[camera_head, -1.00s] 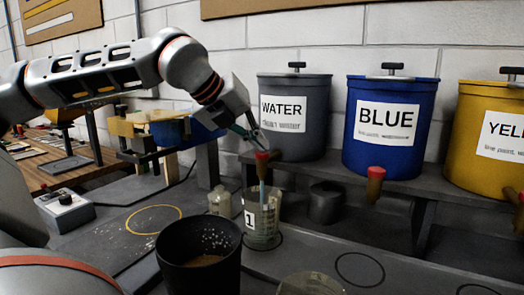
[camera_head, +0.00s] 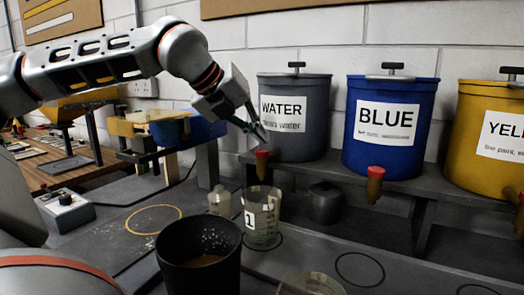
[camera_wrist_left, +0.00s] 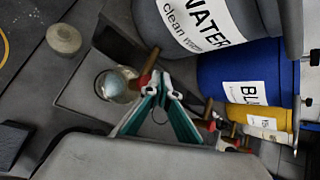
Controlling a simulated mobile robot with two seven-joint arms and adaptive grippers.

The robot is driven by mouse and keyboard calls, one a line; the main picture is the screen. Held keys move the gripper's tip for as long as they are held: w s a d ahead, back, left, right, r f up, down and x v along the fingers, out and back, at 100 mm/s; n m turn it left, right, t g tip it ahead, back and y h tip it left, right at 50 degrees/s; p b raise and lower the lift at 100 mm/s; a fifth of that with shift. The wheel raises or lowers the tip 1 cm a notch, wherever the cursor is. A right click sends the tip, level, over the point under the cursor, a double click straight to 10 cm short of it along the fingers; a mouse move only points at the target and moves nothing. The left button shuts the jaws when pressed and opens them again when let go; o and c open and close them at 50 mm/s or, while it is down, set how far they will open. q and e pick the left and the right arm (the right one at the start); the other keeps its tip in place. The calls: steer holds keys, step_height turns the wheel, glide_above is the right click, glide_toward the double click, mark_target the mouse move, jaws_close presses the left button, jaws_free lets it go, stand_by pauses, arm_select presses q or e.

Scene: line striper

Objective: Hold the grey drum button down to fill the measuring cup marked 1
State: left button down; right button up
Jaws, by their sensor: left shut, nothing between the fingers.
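The grey drum (camera_head: 312,125), labelled WATER, stands on the shelf with a red button (camera_head: 262,155) on its spout. The measuring cup marked 1 (camera_head: 262,222) stands upright below that spout, with some pale liquid low in it. No stream runs into it. My left gripper (camera_head: 264,138) is shut and empty, just above the red button and apart from it. In the left wrist view, its fingers (camera_wrist_left: 160,88) show beside the red button (camera_wrist_left: 148,66), with the cup (camera_wrist_left: 112,86) seen from above. My right gripper is not in view.
Blue (camera_head: 390,155) and yellow (camera_head: 495,165) drums stand to the right. A dark pail (camera_head: 197,275) stands in front of the cup, a small jar (camera_head: 220,203) at its left. A control box (camera_head: 65,210) sits at left. Bench circles at right are mostly clear.

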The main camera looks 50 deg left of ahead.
mark_target(259, 150)
arm_select(q)
steer(key=shift+r+p, duration=0.35)
steer(key=shift+r, duration=2.15)
